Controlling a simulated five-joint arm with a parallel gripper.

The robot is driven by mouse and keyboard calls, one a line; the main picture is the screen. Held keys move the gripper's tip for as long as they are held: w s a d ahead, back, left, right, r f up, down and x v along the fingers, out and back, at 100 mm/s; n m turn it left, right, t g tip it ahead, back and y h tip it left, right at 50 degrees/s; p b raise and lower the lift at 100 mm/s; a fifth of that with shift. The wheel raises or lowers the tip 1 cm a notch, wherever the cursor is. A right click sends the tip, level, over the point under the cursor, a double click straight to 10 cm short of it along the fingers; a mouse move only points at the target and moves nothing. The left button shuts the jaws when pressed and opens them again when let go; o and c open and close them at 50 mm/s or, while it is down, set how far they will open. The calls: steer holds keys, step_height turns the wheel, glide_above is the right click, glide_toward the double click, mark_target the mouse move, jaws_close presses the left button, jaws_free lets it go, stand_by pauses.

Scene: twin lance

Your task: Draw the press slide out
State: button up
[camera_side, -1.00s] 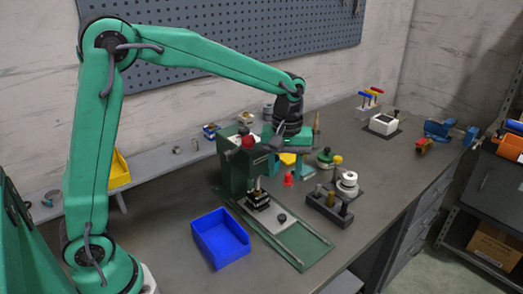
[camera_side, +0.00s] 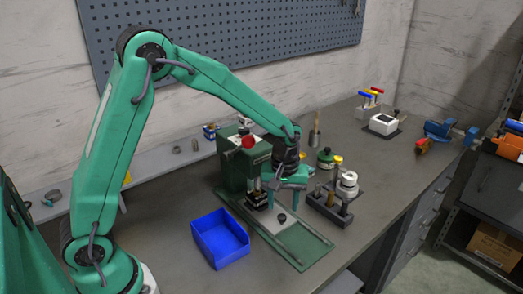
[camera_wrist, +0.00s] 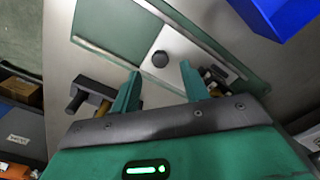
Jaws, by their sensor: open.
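The green press (camera_side: 236,170) stands on the bench with a red ball on top. Its slide is a pale metal plate (camera_side: 264,216) with a black knob (camera_side: 282,218), lying in a green railed base (camera_side: 308,246). In the wrist view the slide plate (camera_wrist: 183,50) and its round knob (camera_wrist: 160,59) lie just beyond the fingertips. My gripper (camera_side: 284,190) is beside the press, above and behind the knob. In the wrist view my gripper (camera_wrist: 160,78) is open and empty, with the knob roughly in line with the gap. Whether the fingers touch anything cannot be told.
A blue bin (camera_side: 220,238) stands left of the base; it also shows in the wrist view (camera_wrist: 278,12). A dark block with posts (camera_side: 328,206) and white rings (camera_side: 347,184) stand to the right. The bench in front of the base is clear.

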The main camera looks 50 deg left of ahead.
mark_target(283, 217)
steer(key=shift+f, duration=2)
steer(key=shift+d, duration=0.1)
jaws_close()
